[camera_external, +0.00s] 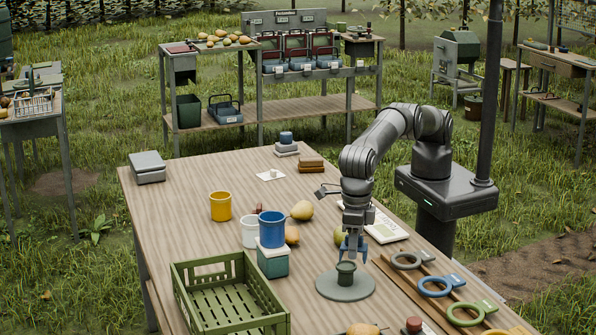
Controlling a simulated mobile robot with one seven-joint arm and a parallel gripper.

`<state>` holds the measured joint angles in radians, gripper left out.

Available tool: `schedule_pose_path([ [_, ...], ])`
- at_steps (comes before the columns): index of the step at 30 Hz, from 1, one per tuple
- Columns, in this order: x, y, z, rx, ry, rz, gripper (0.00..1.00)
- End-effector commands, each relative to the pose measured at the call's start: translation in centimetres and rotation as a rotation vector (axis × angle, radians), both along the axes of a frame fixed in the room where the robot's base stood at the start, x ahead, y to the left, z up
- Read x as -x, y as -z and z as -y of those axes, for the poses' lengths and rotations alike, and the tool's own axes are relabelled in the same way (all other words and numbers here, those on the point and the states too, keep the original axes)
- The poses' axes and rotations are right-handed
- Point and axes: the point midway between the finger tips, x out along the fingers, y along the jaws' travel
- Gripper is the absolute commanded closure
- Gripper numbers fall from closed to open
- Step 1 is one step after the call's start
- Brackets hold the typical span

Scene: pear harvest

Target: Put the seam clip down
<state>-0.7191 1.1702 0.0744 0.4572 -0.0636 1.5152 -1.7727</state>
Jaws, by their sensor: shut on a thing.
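My gripper (354,235) points down over the front right part of the wooden table. It is shut on a small blue two-pronged piece, which looks like the seam clip (353,245); the fingers hide part of it. The clip is just above and behind a small dark green cup (346,274), which stands on a round grey-green disc (345,290). I cannot tell whether the clip touches the cup.
A green slatted crate (232,318) stands front left. Pears lie nearby. Ring-handled tools (437,286) lie at the right. The table's (175,215) left middle is clear.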

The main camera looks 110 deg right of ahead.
Motion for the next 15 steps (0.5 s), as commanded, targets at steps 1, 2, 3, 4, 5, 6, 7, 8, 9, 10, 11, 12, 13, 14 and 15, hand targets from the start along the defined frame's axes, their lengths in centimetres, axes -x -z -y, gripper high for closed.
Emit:
schedule_pose_path([
  [1,1.5,0.8,-2.1,0.001,-0.101,0.001,0.86],
  [2,2.2,1.1,-3.1,0.000,-0.160,0.001,0.86],
  [3,3.2,1.5,-4.3,0.001,-0.234,0.001,0.86],
  [4,3.9,1.8,-5.2,0.000,-0.286,0.002,0.86],
  [5,4.6,2.1,-5.9,0.001,-0.334,0.002,0.86],
  [6,5.5,2.4,-6.9,0.000,-0.395,0.003,0.86],
  [7,6.0,2.6,-7.5,0.000,-0.434,0.004,0.86],
  [8,6.6,2.8,-8.0,0.001,-0.470,0.004,0.86],
  [9,7.2,2.9,-8.6,0.001,-0.512,0.005,0.86],
  [10,7.6,3.1,-8.9,0.001,-0.537,0.005,0.86],
  [11,7.9,3.2,-9.2,0.002,-0.559,0.005,0.86],
  [12,8.2,3.3,-9.5,0.001,-0.583,0.006,0.86],
  [13,8.4,3.4,-9.7,0.002,-0.596,0.006,0.86],
  [14,8.6,3.5,-9.8,0.002,-0.606,0.006,0.86],
  [15,8.7,3.6,-9.9,0.002,-0.615,0.006,0.86],
])
